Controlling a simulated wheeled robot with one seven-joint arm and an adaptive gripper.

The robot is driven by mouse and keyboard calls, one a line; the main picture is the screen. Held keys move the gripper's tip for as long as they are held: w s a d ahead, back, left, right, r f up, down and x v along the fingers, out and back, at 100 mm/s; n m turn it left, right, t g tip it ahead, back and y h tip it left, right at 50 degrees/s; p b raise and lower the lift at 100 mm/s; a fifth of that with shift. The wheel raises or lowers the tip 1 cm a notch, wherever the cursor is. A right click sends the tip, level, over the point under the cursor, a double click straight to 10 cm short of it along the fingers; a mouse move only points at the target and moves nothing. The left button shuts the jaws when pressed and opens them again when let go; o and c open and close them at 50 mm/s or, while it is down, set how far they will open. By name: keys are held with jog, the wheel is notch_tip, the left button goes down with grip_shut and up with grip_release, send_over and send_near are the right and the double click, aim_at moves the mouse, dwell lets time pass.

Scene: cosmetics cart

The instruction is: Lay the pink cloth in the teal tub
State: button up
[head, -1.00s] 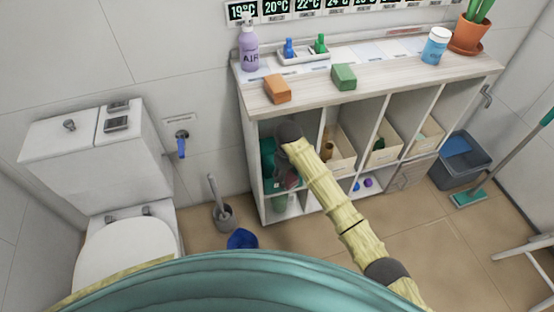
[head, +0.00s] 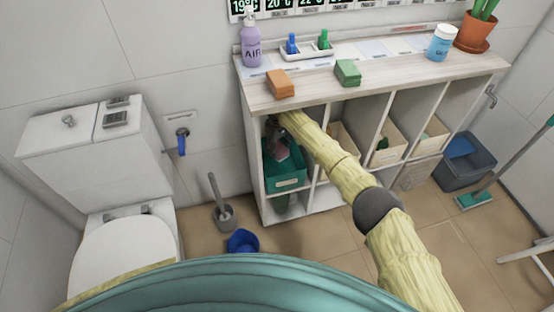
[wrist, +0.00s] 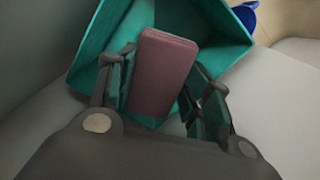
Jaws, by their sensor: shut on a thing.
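The pink cloth (wrist: 163,72) is a folded, dull pink block between the two fingers of my gripper (wrist: 160,88), which is shut on it. In the head view the cloth (head: 281,151) shows as a small pink patch at the mouth of the teal tub. The teal tub (head: 287,184) stands in the left upper compartment of the shelf unit. Its walls show around the far part of the cloth in the wrist view (wrist: 222,30). My gripper (head: 274,135) is at the tub's opening, partly hidden under the shelf top. I cannot tell whether the cloth touches the tub's floor.
The shelf top (head: 410,76) overhangs the compartment, with an orange block (head: 280,84) and a green block (head: 347,73) near its front edge. A vertical divider (head: 315,150) stands right of the tub. A toilet brush (head: 222,210) and blue container (head: 242,240) are on the floor.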

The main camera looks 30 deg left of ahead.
notch_tip(320, 180, down, 2)
jog(key=shift+f, duration=0.25)
notch_tip(320, 180, down, 4)
jog(key=b, duration=0.3)
jog(key=shift+w+a+f, duration=0.15)
jog(key=shift+f, duration=0.1)
jog(key=shift+f+b, duration=0.55)
jog(key=shift+f, duration=0.05)
jog(key=o, duration=0.9)
jog(key=shift+r, duration=0.1)
notch_tip(320, 180, up, 9)
jog(key=p, duration=0.4)
jog(key=shift+f, duration=0.2)
